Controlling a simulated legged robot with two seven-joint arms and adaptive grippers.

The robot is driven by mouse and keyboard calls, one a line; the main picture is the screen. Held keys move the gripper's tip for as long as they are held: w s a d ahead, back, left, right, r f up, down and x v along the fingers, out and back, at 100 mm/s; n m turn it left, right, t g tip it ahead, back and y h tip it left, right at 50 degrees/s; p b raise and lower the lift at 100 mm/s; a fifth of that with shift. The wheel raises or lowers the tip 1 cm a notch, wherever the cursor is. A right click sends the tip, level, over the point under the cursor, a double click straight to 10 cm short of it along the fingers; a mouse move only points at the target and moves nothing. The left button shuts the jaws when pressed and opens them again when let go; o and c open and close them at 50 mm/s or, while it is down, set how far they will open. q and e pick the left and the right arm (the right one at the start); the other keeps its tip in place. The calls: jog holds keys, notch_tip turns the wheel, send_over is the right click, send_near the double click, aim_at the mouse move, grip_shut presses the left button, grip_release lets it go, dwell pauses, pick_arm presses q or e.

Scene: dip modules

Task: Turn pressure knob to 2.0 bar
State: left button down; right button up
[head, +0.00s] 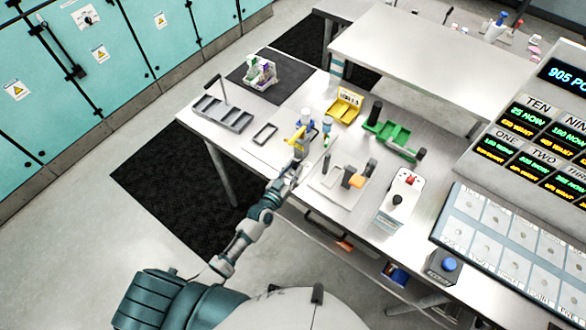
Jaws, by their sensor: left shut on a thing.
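My left arm reaches from the bottom left over the white workbench. My left gripper (296,155) is shut on a small yellow thing (298,138) on the near side of the bench. Just behind it stands a white and blue fitting (307,118), and a smaller blue-and-white piece (327,123) is to its right. Which of these is the pressure knob is too small to tell, and no bar reading is legible. The gripper hides part of the yellow thing. My right gripper is not in view.
A grey tray (222,113) is at the left, a yellow rack (345,106) and a green tray (392,134) behind. A fixture with an orange block (356,181) and a white control box (401,198) stand to the right. A sloped display console (530,150) fills the far right.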

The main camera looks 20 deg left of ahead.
pick_arm(q)
jog(key=shift+f, duration=0.2)
dwell(0.3)
jog(key=c, duration=0.8)
grip_release()
jog(key=shift+r, duration=0.1)
jog(key=shift+c, duration=0.2)
jog(key=shift+a, duration=0.1)
jog(key=v, duration=1.2)
